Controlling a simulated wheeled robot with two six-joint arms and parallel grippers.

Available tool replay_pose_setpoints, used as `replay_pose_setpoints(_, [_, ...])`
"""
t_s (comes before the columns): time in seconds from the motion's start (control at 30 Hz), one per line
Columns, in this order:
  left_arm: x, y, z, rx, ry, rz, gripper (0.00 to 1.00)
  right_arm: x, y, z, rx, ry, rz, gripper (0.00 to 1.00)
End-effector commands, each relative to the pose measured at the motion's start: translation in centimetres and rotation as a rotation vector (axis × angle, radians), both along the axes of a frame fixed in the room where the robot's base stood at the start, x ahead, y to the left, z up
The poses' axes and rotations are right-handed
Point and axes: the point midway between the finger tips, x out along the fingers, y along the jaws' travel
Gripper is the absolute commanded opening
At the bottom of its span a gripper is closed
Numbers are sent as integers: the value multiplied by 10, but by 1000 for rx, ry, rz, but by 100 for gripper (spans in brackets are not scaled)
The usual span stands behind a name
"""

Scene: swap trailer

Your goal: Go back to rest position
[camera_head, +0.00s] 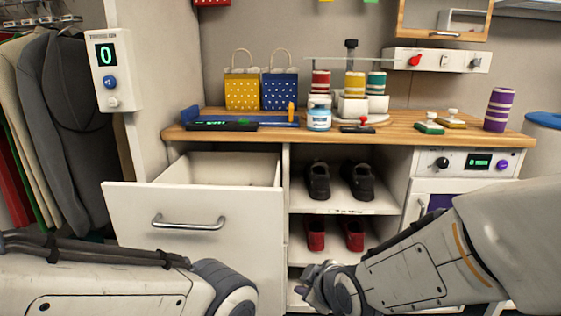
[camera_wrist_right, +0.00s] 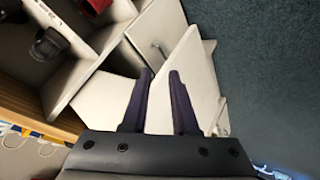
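My right gripper (camera_head: 318,284) hangs low in front of the shoe shelves in the head view. In the right wrist view its two dark fingers (camera_wrist_right: 160,103) are spread apart with nothing between them, so it is open and empty. Beyond the fingers, a white panel (camera_wrist_right: 198,75) and the floor show. My left arm (camera_head: 100,283) crosses the lower left of the head view, in front of the open drawer (camera_head: 130,210). The left gripper is outside the frame.
The wooden counter (camera_head: 400,136) holds gift bags, thread spools and a small jar (camera_head: 319,118). Black shoes (camera_head: 357,180) and red shoes (camera_head: 353,235) stand on shelves. Clothes (camera_head: 65,130) hang at left. The open drawer juts out toward me. Carpet (camera_wrist_right: 270,70) is clear in the wrist view.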

Motion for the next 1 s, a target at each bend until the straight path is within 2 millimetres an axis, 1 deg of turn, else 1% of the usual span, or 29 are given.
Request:
replay_pose_setpoints(0.03, [0,0,0,0,0,0,50,-3,-22,-11,28,81,-107,27])
replay_pose_setpoints(0.1, [0,0,0,0,0,0,50,-11,-46,-25,68,184,-240,27])
replay_pose_setpoints(0.2, [0,0,0,0,0,0,50,-23,-74,-39,114,303,-412,27])
replay_pose_setpoints(0.3, [0,0,0,0,0,0,50,-37,-96,-50,154,402,-566,27])
replay_pose_setpoints(0.4, [0,0,0,0,0,0,50,-51,-114,-58,185,483,-701,27])
replay_pose_setpoints(0.63, [0,0,0,0,0,0,50,-80,-143,-70,241,621,-962,27])
replay_pose_setpoints(0.67, [0,0,0,0,0,0,50,-83,-146,-70,247,636,-992,27])
replay_pose_setpoints(0.7, [0,0,1,0,0,0,50,-84,-136,-66,237,636,-955,27])
replay_pose_setpoints(0.87, [0,0,3,0,0,0,50,-93,-113,-57,207,659,-882,27])
replay_pose_setpoints(1.0, [0,0,5,0,0,0,50,-106,-92,-48,175,682,-809,27])
